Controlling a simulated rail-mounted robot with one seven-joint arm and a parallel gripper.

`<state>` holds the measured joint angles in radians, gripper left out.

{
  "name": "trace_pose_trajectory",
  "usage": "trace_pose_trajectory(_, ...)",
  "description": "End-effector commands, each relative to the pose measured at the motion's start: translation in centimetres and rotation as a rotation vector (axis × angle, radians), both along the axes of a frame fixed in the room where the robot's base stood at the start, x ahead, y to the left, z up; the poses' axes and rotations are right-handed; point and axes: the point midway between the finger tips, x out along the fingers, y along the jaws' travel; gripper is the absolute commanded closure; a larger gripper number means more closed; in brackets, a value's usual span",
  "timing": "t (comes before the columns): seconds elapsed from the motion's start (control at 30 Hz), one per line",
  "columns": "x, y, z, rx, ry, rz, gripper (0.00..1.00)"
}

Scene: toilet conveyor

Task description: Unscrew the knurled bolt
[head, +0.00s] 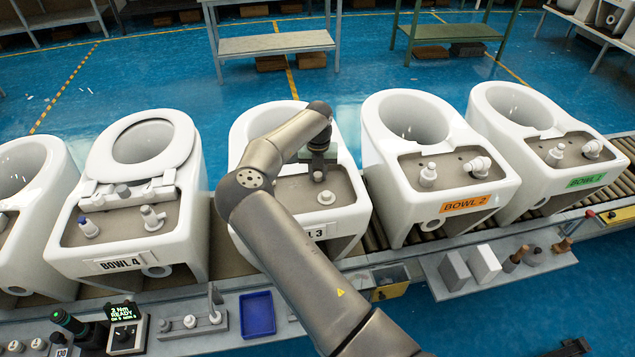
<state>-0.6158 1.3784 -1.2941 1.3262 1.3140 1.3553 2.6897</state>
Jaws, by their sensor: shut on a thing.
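My gripper (318,176) points down over the grey rear deck (291,190) of the white bowl marked 3 (349,217). It is shut on a small part at the deck, which I take to be the knurled bolt; the fingers hide most of it. A short white fitting (326,198) stands on the deck just in front of the gripper. My arm crosses in front of this bowl and covers part of its label and its left side.
Bowl 4 (190,225), with a seat, stands left; bowl 2 (372,165) and bowl 1 (510,185) stand right on the roller conveyor (400,240). A front ledge holds a blue tray (257,314), a display reading 3 Nm READY (124,312) and white blocks (484,264).

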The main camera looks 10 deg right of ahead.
Motion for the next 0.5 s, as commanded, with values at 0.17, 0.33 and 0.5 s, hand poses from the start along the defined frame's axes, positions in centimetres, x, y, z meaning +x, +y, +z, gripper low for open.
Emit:
trace_pose_trajectory(0.17,-0.11,-0.19,-0.11,0.000,0.003,0.095,0.98)
trace_pose_trajectory(0.33,-0.13,-0.25,-0.06,-0.002,0.003,0.100,0.98)
trace_pose_trajectory(0.5,-0.12,-0.29,-0.09,-0.002,0.003,0.118,0.98)
